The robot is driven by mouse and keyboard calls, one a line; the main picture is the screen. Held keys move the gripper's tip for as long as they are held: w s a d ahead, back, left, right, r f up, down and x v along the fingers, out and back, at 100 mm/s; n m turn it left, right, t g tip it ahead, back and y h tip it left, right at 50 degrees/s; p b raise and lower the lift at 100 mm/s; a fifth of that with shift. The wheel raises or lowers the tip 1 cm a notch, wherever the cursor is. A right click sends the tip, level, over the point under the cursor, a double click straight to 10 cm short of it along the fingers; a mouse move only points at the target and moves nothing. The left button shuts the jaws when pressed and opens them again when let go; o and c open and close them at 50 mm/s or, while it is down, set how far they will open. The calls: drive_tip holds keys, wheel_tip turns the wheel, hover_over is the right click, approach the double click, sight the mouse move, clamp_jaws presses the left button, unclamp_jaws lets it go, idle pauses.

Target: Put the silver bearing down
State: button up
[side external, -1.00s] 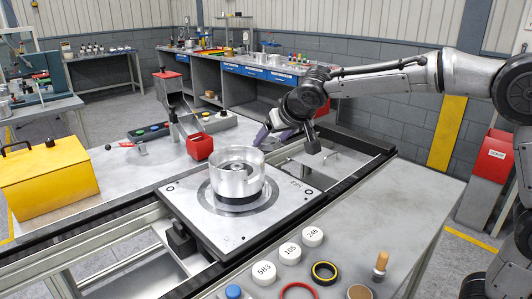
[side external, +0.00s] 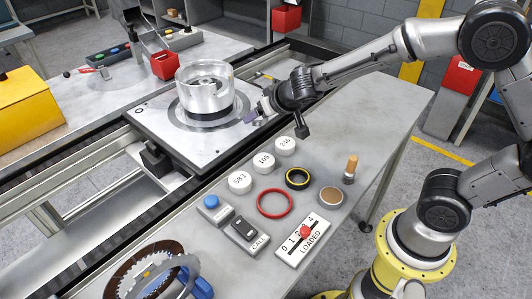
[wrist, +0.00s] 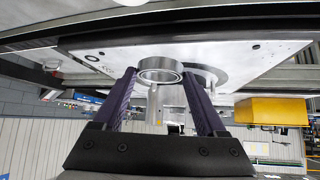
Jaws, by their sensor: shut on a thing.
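My gripper (wrist: 160,72) has two purple fingers, one on each side of a silver ring, the bearing (wrist: 160,64), at the fingertips. In the side external view my gripper (side external: 252,117) points left, low beside the right edge of the pallet plate. The bearing is hard to make out there. A shiny silver drum (side external: 205,88) stands upright on the pallet plate (side external: 150,115), to the left of my fingertips and apart from them. The wrist view looks upside down, with the plate at the top.
Three white numbered caps (side external: 263,162), a red ring (side external: 274,203), a black-and-yellow ring (side external: 297,178), a brown disc (side external: 330,197) and a wooden-handled stamp (side external: 351,168) lie on the front bench. A control plate (side external: 302,238) reads LOADED. The bench's right end (side external: 385,110) is clear.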

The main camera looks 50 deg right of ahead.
drive_tip(key=shift+w+a+r, duration=0.15)
drive_tip(key=shift+w+a, duration=0.05)
drive_tip(key=shift+a, duration=0.05)
drive_tip(key=shift+s+f, duration=0.15)
drive_tip(key=shift+f, duration=0.05)
drive_tip(key=s, duration=0.3)
drive_tip(key=s+d+f, duration=0.1)
drive_tip(key=s, duration=0.1)
drive_tip(key=s+r, duration=0.2)
drive_tip(key=s, duration=0.8)
drive_tip(key=shift+d+f, duration=0.15)
drive_tip(key=shift+f, duration=1.65)
drive_tip(key=shift+d+f, duration=0.1)
drive_tip(key=shift+f, duration=1.7)
drive_tip(key=shift+f, duration=0.2)
drive_tip(key=o, duration=1.2)
